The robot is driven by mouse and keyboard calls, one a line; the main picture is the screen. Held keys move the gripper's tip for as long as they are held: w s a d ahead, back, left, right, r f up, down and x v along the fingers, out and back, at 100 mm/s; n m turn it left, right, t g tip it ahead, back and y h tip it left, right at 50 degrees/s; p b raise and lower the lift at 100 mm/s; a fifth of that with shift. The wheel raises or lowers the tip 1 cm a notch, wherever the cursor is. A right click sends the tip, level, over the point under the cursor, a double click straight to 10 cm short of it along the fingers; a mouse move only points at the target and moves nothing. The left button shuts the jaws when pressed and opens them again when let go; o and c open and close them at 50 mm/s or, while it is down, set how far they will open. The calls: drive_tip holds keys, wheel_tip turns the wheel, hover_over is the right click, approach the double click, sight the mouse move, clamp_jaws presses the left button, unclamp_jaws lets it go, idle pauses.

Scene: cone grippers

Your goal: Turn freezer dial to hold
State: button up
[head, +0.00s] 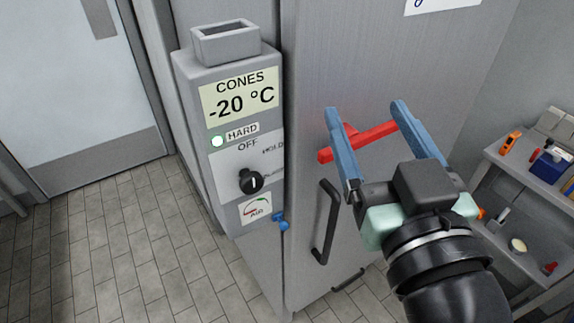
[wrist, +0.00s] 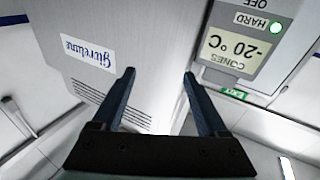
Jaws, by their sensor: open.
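The freezer dial is a black round knob (head: 251,181) with a white mark, low on the white dial plate (head: 225,168) of the grey control box. The plate reads OFF above the knob and HOLD at the upper right. Another label right of the knob is too small to read surely. I cannot tell which label the mark points to. My gripper (head: 365,110) is open and empty, in front of the freezer door, right of and apart from the dial. In the wrist view my gripper (wrist: 159,73) shows two blue fingers spread wide; the knob is out of that view.
The box has a "CONES -20 °C" display (head: 238,96), a lit green lamp (head: 217,141) and a blue tap (head: 281,221). A red bar (head: 371,134) shows behind my fingers. A black door handle (head: 325,222) is below. Shelves (head: 540,190) hold small items at right. Left floor is clear.

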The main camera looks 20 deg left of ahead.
sight(254, 187)
drive_tip(key=s+a+f+n+g+y+b, duration=0.2)
drive_tip(key=s+f+g+y+b, duration=0.15)
drive_tip(key=f, duration=0.45)
drive_tip(key=s+a+f+n+g+y+b, duration=0.2)
drive_tip(key=s+f, duration=0.3)
drive_tip(key=f, duration=0.2)
drive_tip(key=p+x, duration=0.1)
drive_tip(key=x, duration=0.5)
drive_tip(key=p+x, duration=0.2)
drive_tip(key=x, duration=0.4)
drive_tip(key=shift+w+f, duration=0.25)
drive_tip(key=shift+w, duration=0.1)
clamp_jaws()
